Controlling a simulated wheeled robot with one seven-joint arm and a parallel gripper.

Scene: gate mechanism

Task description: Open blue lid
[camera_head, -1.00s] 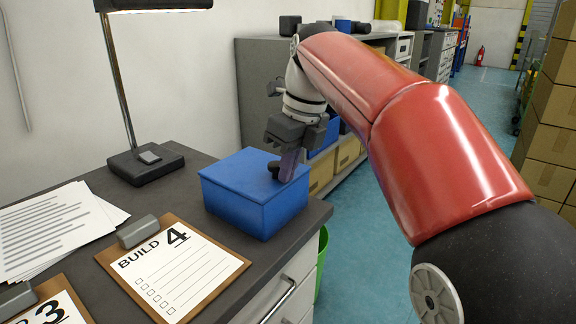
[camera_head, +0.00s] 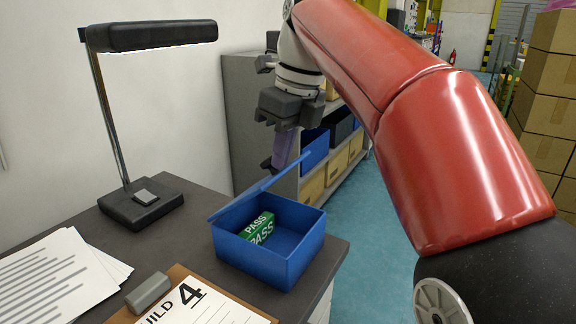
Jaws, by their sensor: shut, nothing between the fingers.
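The blue box (camera_head: 268,258) stands on the dark desk top, near its right end. Its blue lid (camera_head: 262,186) is raised and tilted up along the back side, so the inside shows. A green block marked PASS (camera_head: 258,228) lies inside the box. My gripper (camera_head: 270,165) is above and behind the box, close to the raised lid's upper right part. Its fingers point down and are shut with nothing held. I cannot tell whether the fingers touch the lid.
A black desk lamp (camera_head: 145,200) stands at the left. Papers (camera_head: 60,285) and a clipboard marked 4 (camera_head: 200,305) lie in front. A grey shelf unit (camera_head: 240,120) with bins stands behind the desk. Stacked cardboard boxes (camera_head: 548,90) are at the right, beyond open floor.

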